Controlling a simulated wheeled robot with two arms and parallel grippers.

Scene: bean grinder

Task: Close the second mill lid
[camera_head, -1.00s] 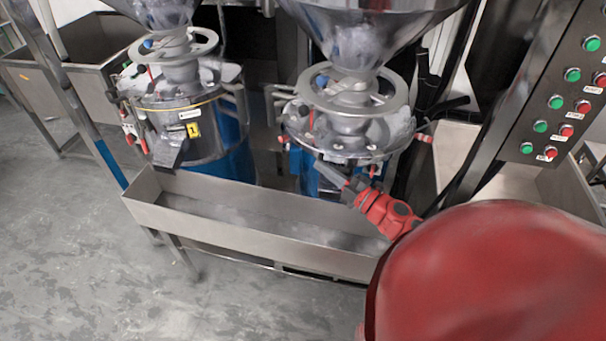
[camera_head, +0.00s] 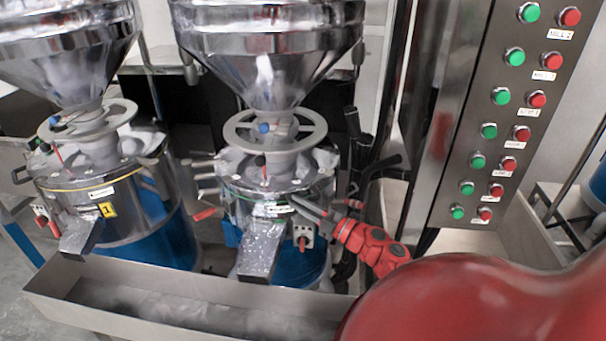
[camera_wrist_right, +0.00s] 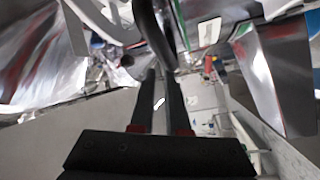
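The second mill (camera_head: 275,190) stands in the middle of the head view, with a grey handwheel (camera_head: 312,128) under its steel hopper and a blue lower body. A shiny sloping metal chute (camera_head: 262,245) hangs down at its front; I cannot make out a separate lid for certain. My right gripper (camera_head: 303,205) is at the right front of the mill, just right of the chute's top. Its two fingers show a gap between them. In the right wrist view its fingers (camera_wrist_right: 161,75) point at a dark curved bar (camera_wrist_right: 152,28); contact cannot be told. My left gripper is out of view.
The first mill (camera_head: 110,195), labelled 1, stands to the left. A long steel trough (camera_head: 140,292) runs below both chutes. A control panel (camera_head: 490,120) with green and red buttons stands at the right. Black pipes (camera_head: 362,165) rise close right of the second mill.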

